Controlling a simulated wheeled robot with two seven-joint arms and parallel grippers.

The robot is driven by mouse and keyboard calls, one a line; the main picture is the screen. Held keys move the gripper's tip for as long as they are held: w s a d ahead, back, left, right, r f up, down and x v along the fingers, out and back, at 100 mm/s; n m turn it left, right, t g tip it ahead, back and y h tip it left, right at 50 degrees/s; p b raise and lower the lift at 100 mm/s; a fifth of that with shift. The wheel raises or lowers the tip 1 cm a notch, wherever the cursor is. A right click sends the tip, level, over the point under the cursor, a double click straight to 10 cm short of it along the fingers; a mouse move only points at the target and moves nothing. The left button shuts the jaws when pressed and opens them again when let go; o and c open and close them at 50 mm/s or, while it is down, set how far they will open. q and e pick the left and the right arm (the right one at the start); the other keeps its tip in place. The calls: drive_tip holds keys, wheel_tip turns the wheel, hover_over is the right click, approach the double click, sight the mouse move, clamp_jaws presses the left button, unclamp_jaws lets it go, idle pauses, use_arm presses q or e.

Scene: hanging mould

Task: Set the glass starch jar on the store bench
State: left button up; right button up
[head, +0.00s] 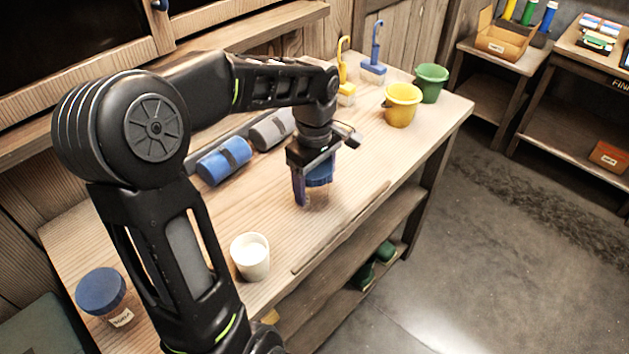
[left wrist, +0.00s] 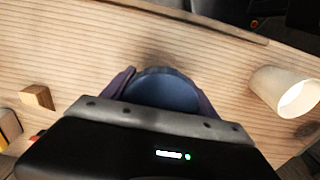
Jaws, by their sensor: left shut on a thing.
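My left gripper (head: 310,188) is shut on a jar with a blue lid (head: 320,174), over the middle of the wooden bench (head: 215,275). A little of the jar's clear body shows below the lid; I cannot tell whether its base touches the bench. In the left wrist view the round blue lid (left wrist: 165,90) sits between the two fingers (left wrist: 160,88). A second jar (head: 103,296) with a blue lid and a small label stands at the bench's near left end. Its label is too small to read. My right gripper is not in view.
A white cup (head: 250,257) stands near the front edge. Blue (head: 224,161) and grey (head: 272,130) rolls lie behind the gripper. Yellow (head: 402,106) and green (head: 431,84) buckets stand at the far right. A thin strip (head: 340,228) runs along the front.

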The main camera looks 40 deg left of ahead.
use_arm(q)
drive_tip(key=shift+f, duration=0.1)
drive_tip(key=o, duration=1.5)
drive_tip(key=shift+r, duration=0.4)
wheel_tip(320, 180, up, 8)
drive_tip(key=shift+f, duration=0.1)
drive_tip(key=shift+r+p, duration=0.85)
drive_tip(key=shift+r, duration=1)
